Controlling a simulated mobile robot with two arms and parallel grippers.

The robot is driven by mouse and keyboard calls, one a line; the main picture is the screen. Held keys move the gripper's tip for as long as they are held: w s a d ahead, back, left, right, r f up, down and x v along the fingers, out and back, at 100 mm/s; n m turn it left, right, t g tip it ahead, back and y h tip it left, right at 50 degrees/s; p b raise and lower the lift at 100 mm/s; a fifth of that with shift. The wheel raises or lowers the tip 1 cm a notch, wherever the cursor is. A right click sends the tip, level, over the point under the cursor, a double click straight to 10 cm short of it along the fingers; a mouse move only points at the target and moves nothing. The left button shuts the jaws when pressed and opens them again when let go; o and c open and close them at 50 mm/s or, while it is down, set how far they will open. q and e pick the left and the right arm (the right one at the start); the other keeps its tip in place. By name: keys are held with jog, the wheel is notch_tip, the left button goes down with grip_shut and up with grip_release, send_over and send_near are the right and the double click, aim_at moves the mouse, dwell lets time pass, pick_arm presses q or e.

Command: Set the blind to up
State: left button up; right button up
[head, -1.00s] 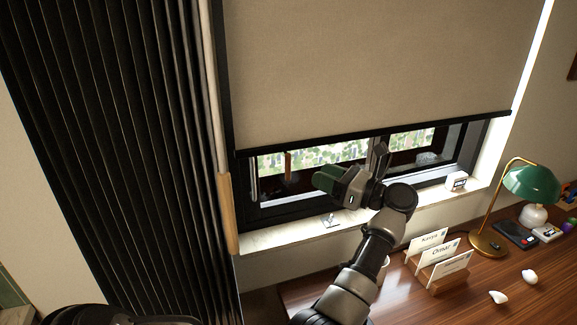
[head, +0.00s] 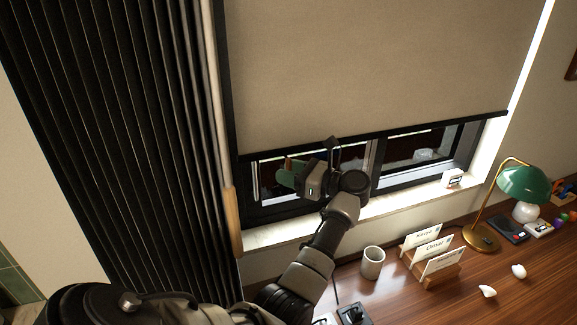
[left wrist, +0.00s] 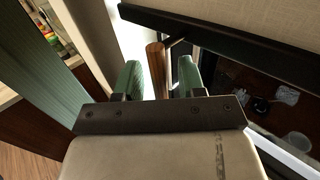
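In the left wrist view a wooden pull (left wrist: 156,68) hangs near the dark bottom bar (left wrist: 225,40). My left gripper (head: 285,173) is below the bar, in front of the window. Its green fingers (left wrist: 158,78) are open on either side of the pull, with a visible gap on both sides. The pull cannot be made out in the head view. My right gripper is not in view.
A dark pleated curtain (head: 120,130) hangs at left. The windowsill (head: 390,203) holds a small white box (head: 452,178). On the wooden desk (head: 410,300) stand a cup (head: 373,262), a card holder (head: 440,277) and a green lamp (head: 524,184).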

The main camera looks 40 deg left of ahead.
pick_arm(q)
jog(key=shift+a, duration=0.1)
grip_shut()
dwell(0.3)
